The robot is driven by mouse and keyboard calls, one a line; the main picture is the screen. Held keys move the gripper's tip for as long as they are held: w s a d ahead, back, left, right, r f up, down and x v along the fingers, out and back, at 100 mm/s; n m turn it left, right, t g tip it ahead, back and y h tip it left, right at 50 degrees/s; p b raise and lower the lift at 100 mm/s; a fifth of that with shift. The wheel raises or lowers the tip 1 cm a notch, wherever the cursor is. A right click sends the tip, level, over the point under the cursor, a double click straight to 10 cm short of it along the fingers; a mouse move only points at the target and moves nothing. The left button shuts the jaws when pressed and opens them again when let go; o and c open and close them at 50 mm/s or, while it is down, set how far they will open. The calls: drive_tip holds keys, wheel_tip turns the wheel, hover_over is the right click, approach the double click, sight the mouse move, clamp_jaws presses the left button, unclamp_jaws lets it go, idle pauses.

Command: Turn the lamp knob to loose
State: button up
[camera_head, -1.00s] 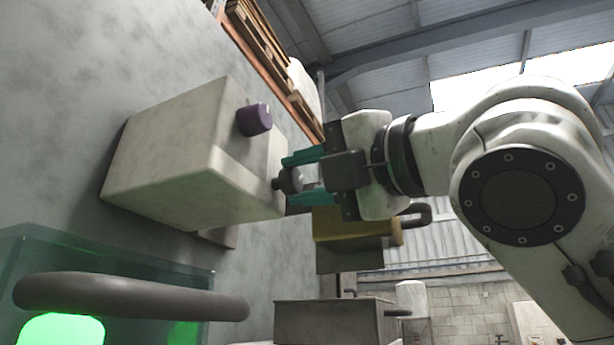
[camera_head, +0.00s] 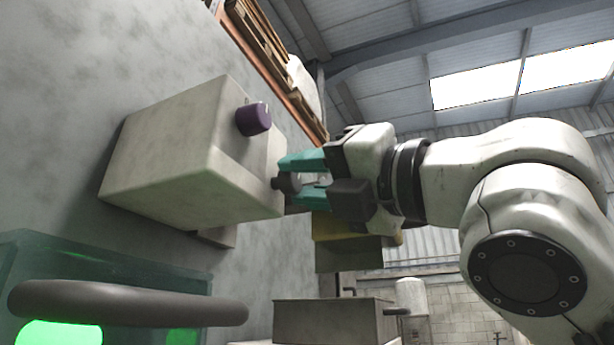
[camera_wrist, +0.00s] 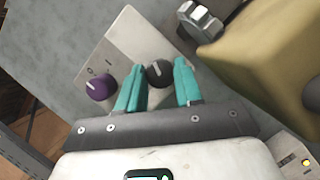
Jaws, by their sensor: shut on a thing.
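A pale box (camera_head: 165,165) is fixed to the grey wall in the head view. Its front carries a purple knob (camera_head: 253,119) and, lower down, a dark grey knob (camera_head: 281,184). My gripper (camera_head: 298,178) has its teal fingers on both sides of the dark knob and is shut on it. In the wrist view, the dark knob (camera_wrist: 158,73) sits between the fingertips with a light pointer line on top. The purple knob (camera_wrist: 99,88) stands clear to the left, with small marks beside it. Any marks around the dark knob are not readable.
A yellow box (camera_wrist: 265,50) is close to the right of my gripper in the wrist view, beside a metal handle (camera_wrist: 203,20). In the head view, a dark bar (camera_head: 130,302) crosses a green-lit case at lower left. A grey box (camera_head: 325,322) stands below.

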drive_tip(key=shift+a+f, duration=0.1)
drive_tip(key=shift+f, duration=0.15)
drive_tip(key=o, duration=0.8)
drive_tip(key=shift+r, duration=0.1)
drive_tip(key=shift+c, duration=0.2)
drive_tip(key=b+v, duration=0.3)
drive_tip(key=v, duration=0.8)
drive_tip(key=shift+b, duration=0.3)
